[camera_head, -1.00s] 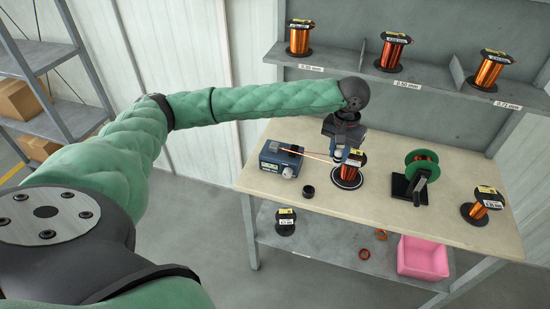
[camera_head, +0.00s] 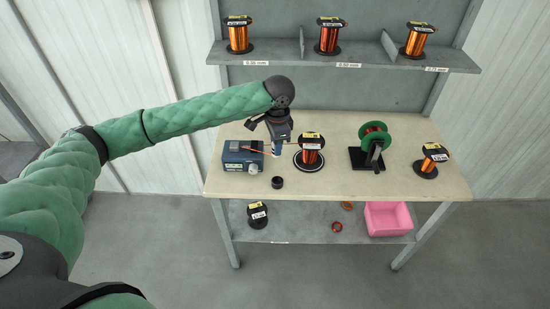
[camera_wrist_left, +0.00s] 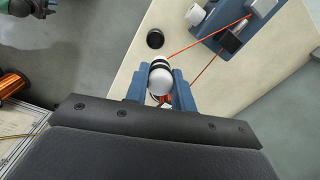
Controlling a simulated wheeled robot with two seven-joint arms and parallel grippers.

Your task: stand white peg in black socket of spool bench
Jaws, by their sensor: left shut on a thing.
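My left gripper (camera_head: 277,148) is shut on the white peg (camera_wrist_left: 160,78) and holds it over the bench, between the blue box and the upright copper spool. In the left wrist view the peg shows a round white end and a dark band between the blue fingers (camera_wrist_left: 160,88). The black socket (camera_head: 277,182) is a small round cup on the bench top, nearer to me than the peg and apart from it. It also shows in the left wrist view (camera_wrist_left: 155,39). A dark part, perhaps of my right gripper (camera_wrist_left: 36,6), shows at that view's top left edge; its jaws are unclear.
A blue box (camera_head: 242,156) with an orange wire stands left of my gripper. The copper spool (camera_head: 310,156) stands close on its right. A green spool on a black stand (camera_head: 373,145) and another spool (camera_head: 431,160) are farther right. The front middle of the bench (camera_head: 340,185) is clear.

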